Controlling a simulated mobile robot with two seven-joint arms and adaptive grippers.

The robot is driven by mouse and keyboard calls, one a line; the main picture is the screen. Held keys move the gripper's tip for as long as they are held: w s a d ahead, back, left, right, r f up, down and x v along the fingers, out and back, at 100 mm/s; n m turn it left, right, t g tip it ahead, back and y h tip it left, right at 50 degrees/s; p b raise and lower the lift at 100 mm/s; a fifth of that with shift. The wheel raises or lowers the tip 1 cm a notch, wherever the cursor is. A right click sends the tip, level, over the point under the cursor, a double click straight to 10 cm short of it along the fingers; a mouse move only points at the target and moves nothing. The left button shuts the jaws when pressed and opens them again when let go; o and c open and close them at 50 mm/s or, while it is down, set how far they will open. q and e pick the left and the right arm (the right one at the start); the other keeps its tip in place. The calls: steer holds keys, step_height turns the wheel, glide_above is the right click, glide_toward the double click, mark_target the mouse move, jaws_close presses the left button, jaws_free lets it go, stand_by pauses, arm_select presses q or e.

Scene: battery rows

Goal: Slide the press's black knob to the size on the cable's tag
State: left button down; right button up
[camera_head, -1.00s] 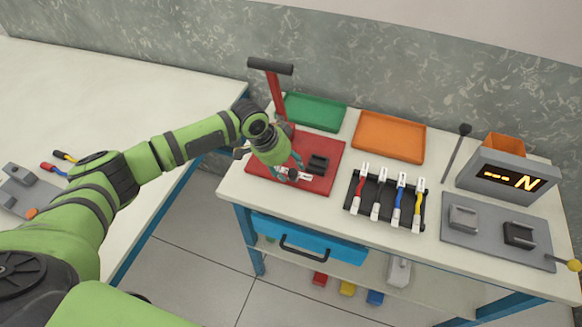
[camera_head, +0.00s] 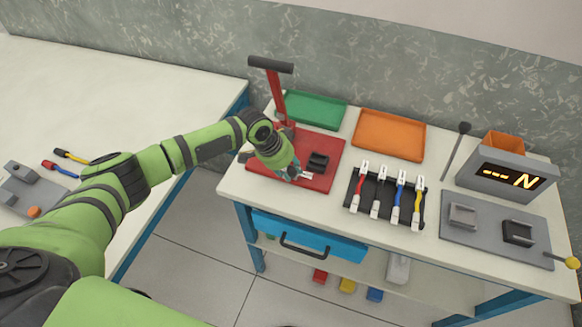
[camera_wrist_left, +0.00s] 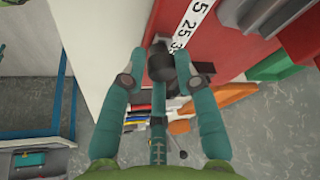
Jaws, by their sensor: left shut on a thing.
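The red press (camera_head: 328,182) has a tall lever with a black handle (camera_head: 270,65) and stands at the back left of the workbench. My left gripper (camera_head: 295,172) is low at the front of the press and hides the knob in the head view. In the left wrist view, my gripper's teal fingers (camera_wrist_left: 160,66) are shut on the black knob (camera_wrist_left: 160,68). A white size strip (camera_wrist_left: 192,22) with black numbers, 25 among them, runs beside it. Which mark the knob is at, I cannot tell. Several cables with white tags lie in a black rack (camera_head: 351,200); their writing is too small to read.
Behind are a green tray (camera_head: 315,110) and an orange tray (camera_head: 390,135). A blue drawer (camera_head: 335,247) is below.

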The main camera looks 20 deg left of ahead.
arm_select(q)
steer(key=shift+w+a+r, duration=0.15)
steer(key=shift+w+a, duration=0.05)
steer(key=shift+a, duration=0.5)
steer(key=shift+w+a+r, duration=0.15)
steer(key=shift+a, duration=0.55)
steer(key=c, duration=1)
jaws_free()
steer(key=shift+d+f, duration=0.1)
steer(key=v, duration=1.2)
steer(key=shift+s+f, duration=0.1)
